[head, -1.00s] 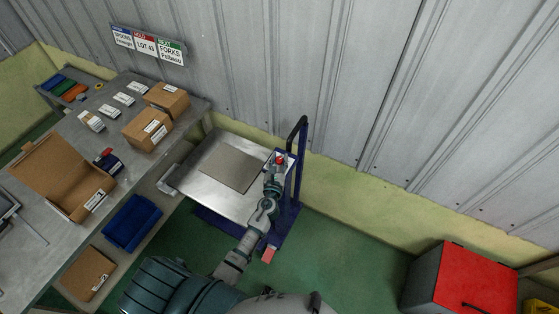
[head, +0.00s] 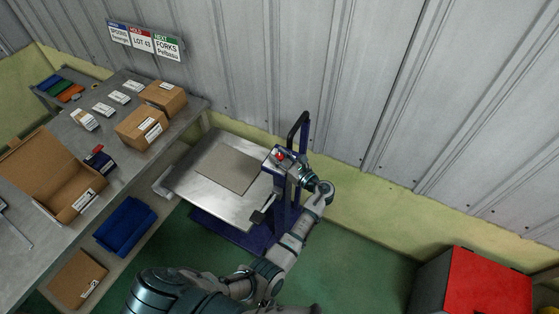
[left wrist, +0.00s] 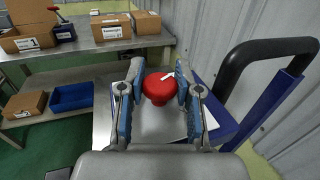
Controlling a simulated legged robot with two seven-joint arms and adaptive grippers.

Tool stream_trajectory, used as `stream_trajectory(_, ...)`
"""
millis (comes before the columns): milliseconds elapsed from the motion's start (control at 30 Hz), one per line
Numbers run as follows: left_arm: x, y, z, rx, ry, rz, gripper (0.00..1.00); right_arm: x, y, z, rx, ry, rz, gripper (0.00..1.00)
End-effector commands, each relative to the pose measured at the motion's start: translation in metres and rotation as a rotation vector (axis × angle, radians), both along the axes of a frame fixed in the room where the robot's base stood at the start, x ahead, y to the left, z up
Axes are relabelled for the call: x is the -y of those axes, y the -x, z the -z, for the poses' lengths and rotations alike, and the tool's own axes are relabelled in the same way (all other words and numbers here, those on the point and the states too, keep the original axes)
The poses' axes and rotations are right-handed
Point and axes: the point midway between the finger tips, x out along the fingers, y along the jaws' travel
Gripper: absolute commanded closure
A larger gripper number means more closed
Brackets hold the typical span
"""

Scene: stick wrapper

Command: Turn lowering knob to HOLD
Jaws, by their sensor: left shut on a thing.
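My right gripper is not in view.
The cart's black handle (head: 300,124) rises close behind the knob. Its metal platform (head: 203,190) carries a grey sheet (head: 228,167). A workbench with cardboard boxes (head: 141,127) is at left. A red-topped cabinet (head: 487,283) stands at lower right. The ribbed wall is close behind the cart.

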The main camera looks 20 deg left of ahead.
Motion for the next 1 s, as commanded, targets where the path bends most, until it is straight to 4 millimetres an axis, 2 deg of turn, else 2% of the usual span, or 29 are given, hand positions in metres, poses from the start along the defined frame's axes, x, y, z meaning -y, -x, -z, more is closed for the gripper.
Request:
stream_trajectory(33,0.002,-0.002,0.004,0.000,0.002,-0.034,1.00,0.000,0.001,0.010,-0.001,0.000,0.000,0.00)
stream_trajectory(100,0.002,-0.002,0.005,-0.001,0.002,-0.087,1.00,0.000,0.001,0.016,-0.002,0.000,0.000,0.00)
stream_trajectory(400,0.001,-0.001,0.003,-0.002,0.001,-0.258,1.00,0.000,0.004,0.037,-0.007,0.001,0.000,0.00)
stream_trajectory(700,0.001,-0.001,0.002,-0.002,0.002,-0.323,1.00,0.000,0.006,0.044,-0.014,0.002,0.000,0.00)
stream_trajectory(1000,0.001,0.000,0.001,-0.001,0.003,-0.329,1.00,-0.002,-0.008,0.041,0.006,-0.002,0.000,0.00)
